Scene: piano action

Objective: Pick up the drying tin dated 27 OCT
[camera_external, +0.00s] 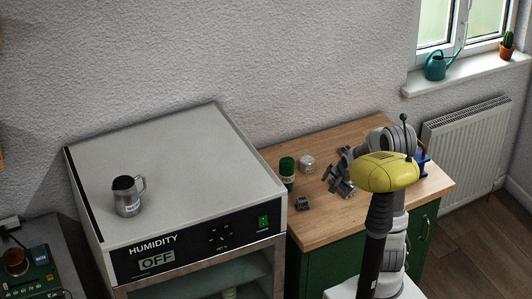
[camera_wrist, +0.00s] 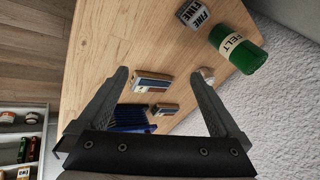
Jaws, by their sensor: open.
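No date reading 27 OCT is legible in either view, so I cannot tell which thing is the drying tin. My gripper (camera_external: 343,180) is over the wooden worktop (camera_external: 330,228). In the wrist view my gripper (camera_wrist: 158,79) is open, with nothing held. Two small labelled blocks, one upper (camera_wrist: 152,83) and one lower (camera_wrist: 164,109), show between its fingers, on the worktop; their print is too small to read. A green cylinder marked FELT (camera_wrist: 238,48) stands to the right of the fingers; it also shows in the external view (camera_external: 287,174).
A small block marked FINE (camera_wrist: 195,14) is beside the green cylinder. A clear pale-topped jar (camera_external: 307,163) stands behind. A cabinet marked HUMIDITY, OFF (camera_external: 190,185) is at left, with a metal mug (camera_external: 127,196) on top. A blue thing (camera_wrist: 128,118) lies near the fingers.

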